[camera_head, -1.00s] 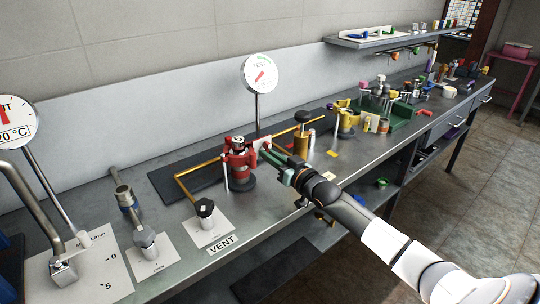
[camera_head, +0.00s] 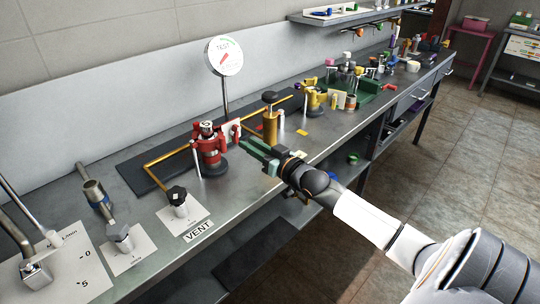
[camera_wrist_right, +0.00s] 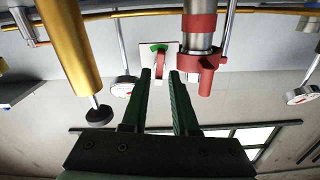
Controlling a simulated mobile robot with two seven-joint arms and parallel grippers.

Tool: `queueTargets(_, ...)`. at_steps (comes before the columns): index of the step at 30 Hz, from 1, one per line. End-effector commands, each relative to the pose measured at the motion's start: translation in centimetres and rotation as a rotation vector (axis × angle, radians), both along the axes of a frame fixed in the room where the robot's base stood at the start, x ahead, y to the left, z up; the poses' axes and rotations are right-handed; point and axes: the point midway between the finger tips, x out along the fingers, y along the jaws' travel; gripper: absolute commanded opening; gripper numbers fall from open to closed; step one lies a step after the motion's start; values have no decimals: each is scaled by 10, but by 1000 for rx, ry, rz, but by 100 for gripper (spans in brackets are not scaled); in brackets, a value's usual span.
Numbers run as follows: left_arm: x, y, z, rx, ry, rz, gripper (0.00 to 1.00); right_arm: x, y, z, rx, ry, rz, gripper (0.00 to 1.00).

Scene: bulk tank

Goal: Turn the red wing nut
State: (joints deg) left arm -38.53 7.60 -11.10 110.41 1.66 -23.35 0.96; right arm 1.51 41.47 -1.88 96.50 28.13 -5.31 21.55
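The red wing nut (camera_head: 237,132) shows in the head view as a small red piece beside a white card, on the right side of the red clamp fixture (camera_head: 209,149). In the right wrist view a red upright piece (camera_wrist_right: 160,63) shows before the white card, just beyond the fingertips. My right gripper (camera_head: 246,142) has two green fingers and stands just right of the red piece. In the right wrist view its fingers (camera_wrist_right: 166,74) are a short way apart with a gap between the tips and nothing seen held. Contact cannot be told. My left gripper is not in view.
A brass post (camera_head: 270,124) with a black knob stands close behind my gripper. A test gauge (camera_head: 225,56) rises behind the fixture. A black-knobbed valve (camera_head: 178,196) stands on the VENT card. A green tray (camera_head: 375,93) with several parts lies farther right.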

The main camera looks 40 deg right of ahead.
Motion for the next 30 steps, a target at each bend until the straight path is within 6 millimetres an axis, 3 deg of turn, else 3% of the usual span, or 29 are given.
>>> queueTargets(9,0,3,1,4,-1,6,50,-48,-4,-1,-1,2,0,28)
queueTargets(15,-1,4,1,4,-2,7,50,-67,-5,0,-1,0,0,28)
queueTargets(30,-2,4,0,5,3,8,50,-76,-6,1,-1,-2,0,28)
